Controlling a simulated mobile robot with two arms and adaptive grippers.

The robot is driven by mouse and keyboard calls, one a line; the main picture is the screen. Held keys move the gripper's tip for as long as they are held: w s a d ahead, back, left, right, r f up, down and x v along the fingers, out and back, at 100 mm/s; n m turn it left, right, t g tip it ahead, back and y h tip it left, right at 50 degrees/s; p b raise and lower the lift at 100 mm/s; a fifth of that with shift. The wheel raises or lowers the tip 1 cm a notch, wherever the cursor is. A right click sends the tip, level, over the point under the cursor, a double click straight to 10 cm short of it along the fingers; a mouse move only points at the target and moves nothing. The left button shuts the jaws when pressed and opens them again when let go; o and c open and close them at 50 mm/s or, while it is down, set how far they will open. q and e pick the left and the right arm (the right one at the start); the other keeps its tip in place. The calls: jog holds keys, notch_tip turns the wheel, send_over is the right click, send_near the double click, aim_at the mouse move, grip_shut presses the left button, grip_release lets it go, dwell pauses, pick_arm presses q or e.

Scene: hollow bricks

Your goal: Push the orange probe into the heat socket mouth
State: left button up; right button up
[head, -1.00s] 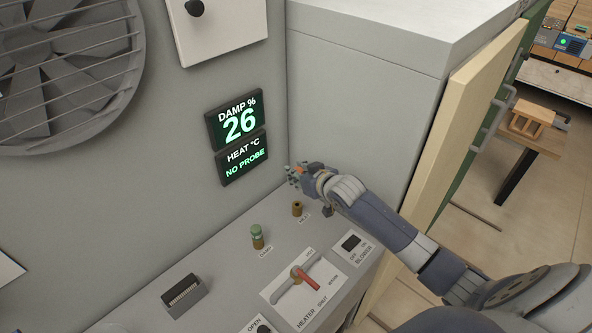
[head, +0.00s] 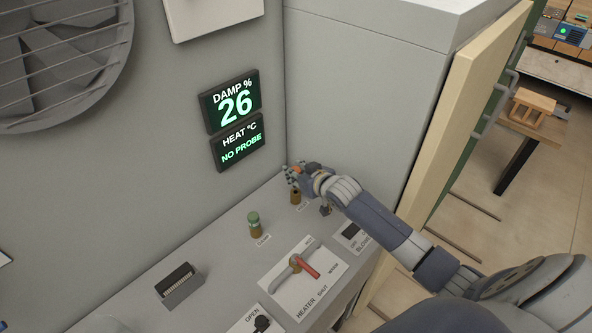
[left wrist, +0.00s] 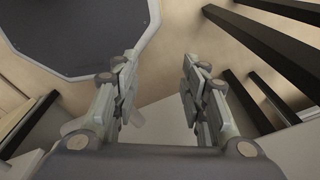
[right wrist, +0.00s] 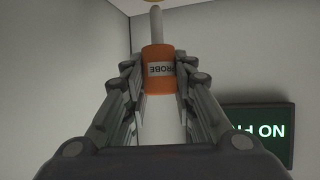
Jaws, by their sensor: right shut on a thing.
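The orange probe (right wrist: 158,68) has a label and a thin pale rod running up in the right wrist view. My right gripper (right wrist: 155,78) is shut on its orange body. A sliver of brass, likely the heat socket (right wrist: 178,2), shows at the top edge close to the rod's tip; I cannot tell if they touch. In the head view the heat socket (head: 296,197) is a small brass cylinder on the grey ledge, just below my right gripper (head: 297,174). My left gripper (left wrist: 162,78) is open and empty, away from the panel.
A green-topped brass plug (head: 254,224) stands left of the socket. The heater lever (head: 304,267) and blower switch (head: 352,235) are in front. The display (head: 239,141) reads NO PROBE. A grey cabinet wall (head: 350,100) rises close behind the gripper.

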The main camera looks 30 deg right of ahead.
aim_at(296, 189)
jog(key=shift+p, duration=0.75)
dwell(1.6)
jog(key=shift+f+b, duration=1.75)
jog(key=shift+f, duration=0.9)
jog(key=o, duration=1.1)
jog(key=shift+o, duration=0.2)
jog(key=shift+s+r, duration=0.1)
jog(key=v, duration=1.1)
jog(key=shift+s+r, duration=0.25)
jog(key=shift+s, duration=0.1)
